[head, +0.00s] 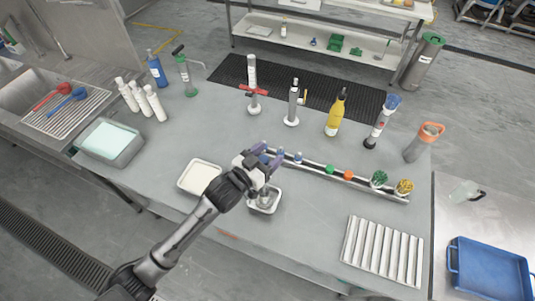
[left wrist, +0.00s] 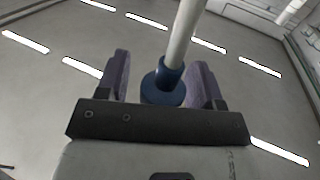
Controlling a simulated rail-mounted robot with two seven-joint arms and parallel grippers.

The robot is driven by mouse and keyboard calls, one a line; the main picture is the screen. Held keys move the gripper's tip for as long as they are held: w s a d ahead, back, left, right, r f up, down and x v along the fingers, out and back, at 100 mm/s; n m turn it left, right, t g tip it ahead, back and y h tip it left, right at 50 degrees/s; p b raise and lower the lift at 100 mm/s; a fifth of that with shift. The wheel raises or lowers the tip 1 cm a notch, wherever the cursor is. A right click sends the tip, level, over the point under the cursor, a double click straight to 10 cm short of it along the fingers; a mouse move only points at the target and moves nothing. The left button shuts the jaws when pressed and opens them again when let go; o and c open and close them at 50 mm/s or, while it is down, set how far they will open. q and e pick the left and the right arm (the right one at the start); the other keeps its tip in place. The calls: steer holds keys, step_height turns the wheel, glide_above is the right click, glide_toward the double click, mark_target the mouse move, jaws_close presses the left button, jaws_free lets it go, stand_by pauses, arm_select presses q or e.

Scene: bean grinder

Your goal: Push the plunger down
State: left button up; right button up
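A white rod with a blue collar and round blue disc (left wrist: 163,90) shows in the left wrist view; it looks like the plunger. My left gripper (head: 268,154) has two purple fingers, one on either side of the disc. They stand apart, with a gap on each side of the disc, so it is not gripped. In the head view this gripper is over the middle of the table, just above a small light tray (head: 274,208) with a metallic piece (head: 265,197) in it. I cannot make out the plunger clearly there. My right gripper is not in view.
A rail (head: 312,168) with coloured pieces runs right of my gripper. A white tray (head: 199,177) is close on its left. Bottles stand along the back, including a yellow one (head: 336,115). A ribbed rack (head: 383,251) lies front right. The front middle of the table is clear.

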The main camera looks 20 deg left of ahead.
mark_target(267, 164)
arm_select(q)
jaws_close()
steer(key=shift+f+b, duration=1)
steer(key=shift+f, duration=1.4)
steer(key=shift+c, duration=2.2)
jaws_free()
steer(key=o, duration=0.3)
steer(key=shift+o, duration=0.8)
steer(key=shift+r, duration=0.15)
steer(key=v, duration=1.4)
